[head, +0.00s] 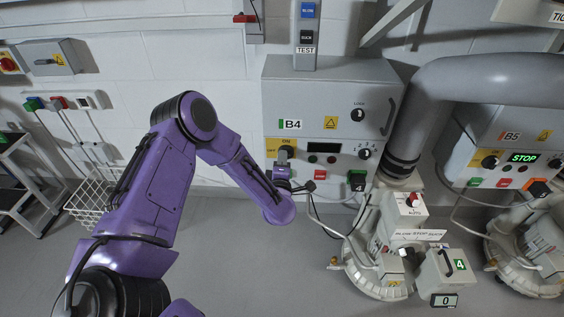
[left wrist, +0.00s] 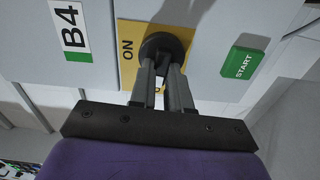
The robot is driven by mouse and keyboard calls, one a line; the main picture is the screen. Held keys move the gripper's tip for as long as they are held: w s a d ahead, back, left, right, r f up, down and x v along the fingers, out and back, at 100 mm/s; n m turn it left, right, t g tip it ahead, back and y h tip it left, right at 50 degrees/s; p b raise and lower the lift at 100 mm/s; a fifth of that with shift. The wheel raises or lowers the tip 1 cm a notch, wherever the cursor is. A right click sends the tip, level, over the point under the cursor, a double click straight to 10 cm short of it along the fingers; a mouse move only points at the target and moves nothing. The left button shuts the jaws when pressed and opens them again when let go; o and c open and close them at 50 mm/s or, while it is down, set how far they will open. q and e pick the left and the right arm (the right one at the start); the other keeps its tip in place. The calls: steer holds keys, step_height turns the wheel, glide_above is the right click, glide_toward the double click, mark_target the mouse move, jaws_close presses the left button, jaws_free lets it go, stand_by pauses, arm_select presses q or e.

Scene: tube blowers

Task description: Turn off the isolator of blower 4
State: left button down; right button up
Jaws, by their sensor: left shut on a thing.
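The blower 4 box (head: 330,90), labelled B4, hangs on the wall. Its isolator is a dark round knob (left wrist: 164,43) on a yellow plate (left wrist: 128,62), which also shows in the head view (head: 271,143). In the head view the plate reads ON at the top and OFF at the left. My left gripper (head: 285,160) is at the isolator, its two grey fingers (left wrist: 163,68) shut on the knob in the left wrist view. The fingers hide the grip part, so I cannot tell where the knob points. My right gripper is not in view.
A green START button (left wrist: 244,62) sits beside the plate. A red button (head: 320,175) and a dark display (head: 323,147) are on the same panel. The B5 box (head: 510,150) is at the right, with a large grey pipe (head: 480,80) above. A wire basket (head: 92,200) stands at the left.

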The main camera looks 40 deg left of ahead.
arm_select(q)
steer(key=shift+s+f+n, duration=0.1)
steer(key=shift+f+n, duration=0.1)
steer(key=shift+n, duration=0.2)
steer(key=c, duration=1.1)
jaws_free()
steer(key=shift+r, duration=0.1)
steer(key=v, duration=1)
steer(key=shift+s+d, duration=0.15)
steer(key=shift+s, duration=0.1)
